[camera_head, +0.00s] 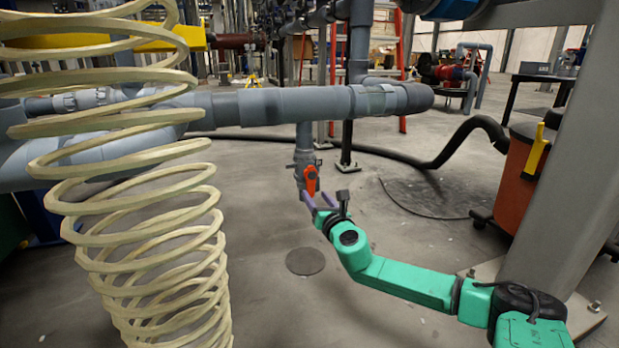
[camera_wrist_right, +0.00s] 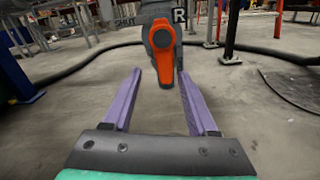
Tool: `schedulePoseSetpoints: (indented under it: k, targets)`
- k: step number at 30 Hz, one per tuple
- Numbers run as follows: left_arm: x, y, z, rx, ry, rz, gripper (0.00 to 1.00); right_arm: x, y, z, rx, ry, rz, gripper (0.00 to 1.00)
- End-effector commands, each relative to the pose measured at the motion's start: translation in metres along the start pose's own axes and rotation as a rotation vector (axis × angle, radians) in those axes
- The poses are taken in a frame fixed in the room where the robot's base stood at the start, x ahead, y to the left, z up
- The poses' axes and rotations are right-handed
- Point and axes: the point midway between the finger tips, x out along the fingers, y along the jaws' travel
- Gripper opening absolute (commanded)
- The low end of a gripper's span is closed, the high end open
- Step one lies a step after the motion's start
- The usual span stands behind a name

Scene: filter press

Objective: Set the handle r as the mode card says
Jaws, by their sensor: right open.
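The orange handle r (camera_head: 310,180) is on a grey valve body (camera_head: 305,157) below the grey pipe. In the right wrist view the handle (camera_wrist_right: 163,95) points straight down, and a white label plate with R (camera_wrist_right: 179,14) sits above it. The word SHUT (camera_wrist_right: 124,22) shows on the grey valve to the upper left. My right gripper (camera_head: 319,202) is open, with purple fingers. In the right wrist view its fingers (camera_wrist_right: 160,80) stand on both sides of the handle with visible gaps. No mode card is readable here. My left gripper is out of view.
A large cream coil (camera_head: 150,230) fills the left of the head view. A thick grey pipe (camera_head: 290,104) crosses above the valve. A grey post (camera_head: 570,150) and an orange cart (camera_head: 520,170) stand at the right. A black hose (camera_head: 400,158) runs behind. Floor around the valve is clear.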

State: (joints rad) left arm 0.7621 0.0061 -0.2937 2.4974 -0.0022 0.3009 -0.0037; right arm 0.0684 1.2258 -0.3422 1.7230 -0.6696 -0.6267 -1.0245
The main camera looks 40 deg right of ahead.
Motion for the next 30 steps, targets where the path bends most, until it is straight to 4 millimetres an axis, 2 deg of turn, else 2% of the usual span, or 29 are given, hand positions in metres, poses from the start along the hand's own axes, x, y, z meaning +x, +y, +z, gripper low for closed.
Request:
schedulePoseSetpoints:
  k: [3, 18, 26, 27, 29, 30]
  targets:
    - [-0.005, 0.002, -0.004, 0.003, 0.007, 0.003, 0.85, 0.001, -0.01, -0.003, -0.234, -0.002, -0.002, 0.58]
    - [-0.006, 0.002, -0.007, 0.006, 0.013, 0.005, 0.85, 0.071, -0.008, -0.002, -0.203, -0.001, -0.002, 0.58]
    - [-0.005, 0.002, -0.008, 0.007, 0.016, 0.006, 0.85, 0.075, -0.007, -0.002, -0.206, 0.001, 0.001, 0.58]
    - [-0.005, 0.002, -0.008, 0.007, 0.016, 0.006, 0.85, 0.075, -0.007, -0.002, -0.206, 0.001, 0.0, 0.55]
    - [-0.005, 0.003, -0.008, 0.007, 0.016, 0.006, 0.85, 0.075, -0.007, -0.002, -0.205, 0.001, 0.0, 0.32]
    - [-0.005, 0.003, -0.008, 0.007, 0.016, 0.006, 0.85, 0.075, -0.007, -0.002, -0.205, 0.001, 0.0, 0.16]
